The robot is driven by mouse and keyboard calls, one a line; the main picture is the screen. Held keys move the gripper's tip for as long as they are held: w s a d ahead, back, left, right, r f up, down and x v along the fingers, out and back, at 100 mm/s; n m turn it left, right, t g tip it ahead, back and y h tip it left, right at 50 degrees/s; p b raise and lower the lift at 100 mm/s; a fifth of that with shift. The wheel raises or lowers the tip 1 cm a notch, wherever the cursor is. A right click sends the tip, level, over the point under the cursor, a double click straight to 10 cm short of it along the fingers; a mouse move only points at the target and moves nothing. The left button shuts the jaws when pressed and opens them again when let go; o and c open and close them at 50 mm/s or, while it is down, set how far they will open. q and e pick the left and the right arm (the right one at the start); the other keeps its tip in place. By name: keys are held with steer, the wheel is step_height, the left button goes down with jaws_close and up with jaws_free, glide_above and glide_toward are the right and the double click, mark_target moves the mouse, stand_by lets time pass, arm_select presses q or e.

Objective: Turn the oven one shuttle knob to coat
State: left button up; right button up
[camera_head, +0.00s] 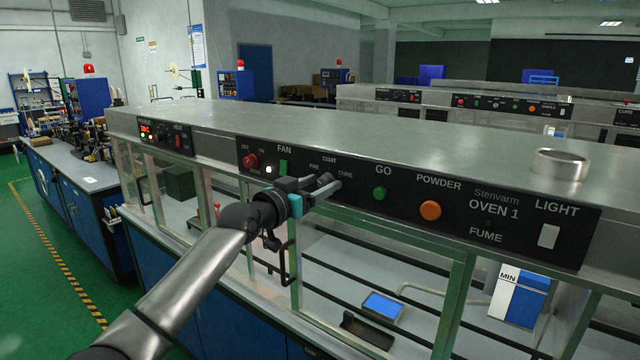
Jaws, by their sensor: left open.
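The Oven 1 black control panel (405,212) runs along the front of the metal housing. The PRE, COAT and CURE labels (329,159) mark the shuttle knob's place. The knob cannot be told apart behind my left gripper, so its setting is not visible. My left gripper (329,185) is open at the panel, with its fingers just below those labels. I cannot tell whether the fingers touch the knob. My right gripper is not in view.
Close by on the panel are a red OFF button (250,160), a green GO button (380,193), an orange POWDER button (430,210) and a white LIGHT switch (548,236). Glazed frames (455,305) stand below the panel. A metal cup (560,166) sits on top.

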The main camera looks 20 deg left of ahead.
arm_select(q)
steer(key=shift+w+d, duration=0.1)
steer(key=shift+w, duration=0.1)
steer(key=shift+c, duration=0.2)
jaws_close()
stand_by(0.4)
